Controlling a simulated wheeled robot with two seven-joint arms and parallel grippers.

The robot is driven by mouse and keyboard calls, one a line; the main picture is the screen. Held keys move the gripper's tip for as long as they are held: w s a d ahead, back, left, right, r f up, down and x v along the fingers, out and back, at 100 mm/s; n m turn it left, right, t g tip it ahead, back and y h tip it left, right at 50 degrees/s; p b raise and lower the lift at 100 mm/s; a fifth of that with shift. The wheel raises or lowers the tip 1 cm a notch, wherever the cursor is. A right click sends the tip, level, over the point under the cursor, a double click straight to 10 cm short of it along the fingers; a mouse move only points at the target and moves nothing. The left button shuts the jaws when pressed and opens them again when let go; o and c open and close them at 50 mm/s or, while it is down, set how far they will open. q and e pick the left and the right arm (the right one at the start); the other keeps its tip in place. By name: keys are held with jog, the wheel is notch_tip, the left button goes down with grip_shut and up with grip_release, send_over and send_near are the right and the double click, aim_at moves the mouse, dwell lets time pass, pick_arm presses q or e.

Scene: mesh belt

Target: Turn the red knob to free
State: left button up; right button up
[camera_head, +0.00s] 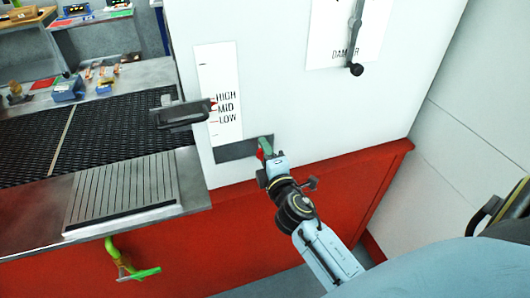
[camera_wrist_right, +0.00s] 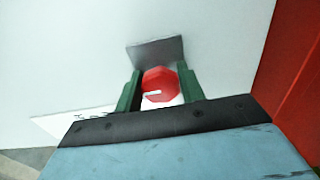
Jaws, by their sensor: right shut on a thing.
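The red knob (camera_wrist_right: 160,78) is faceted and carries a short white mark that points to the left in the wrist view. It sits low on the white cabinet front; only a sliver of it (camera_head: 261,154) shows in the head view. My right gripper (camera_wrist_right: 160,88) has its two green fingers on either side of the knob, shut on it. In the head view the right gripper (camera_head: 265,148) reaches up to the dark grey plate (camera_head: 237,149) at the cabinet's lower edge. A white label (camera_wrist_right: 62,125) is mostly hidden behind the gripper body. My left gripper is not in view.
A dark lever handle (camera_head: 182,115) sticks out beside the HIGH, MID, LOW scale (camera_head: 222,80). A damper lever (camera_head: 356,45) hangs above right. The mesh belt (camera_head: 100,125) lies left. A green-handled valve (camera_head: 135,271) is below. The red base (camera_head: 350,185) juts out under the cabinet.

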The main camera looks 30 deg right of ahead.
dwell(0.3)
jog(key=o, duration=1)
jog(key=shift+b+v, duration=1.7)
jog(key=shift+v, duration=5)
jog(key=shift+d, duration=0.1)
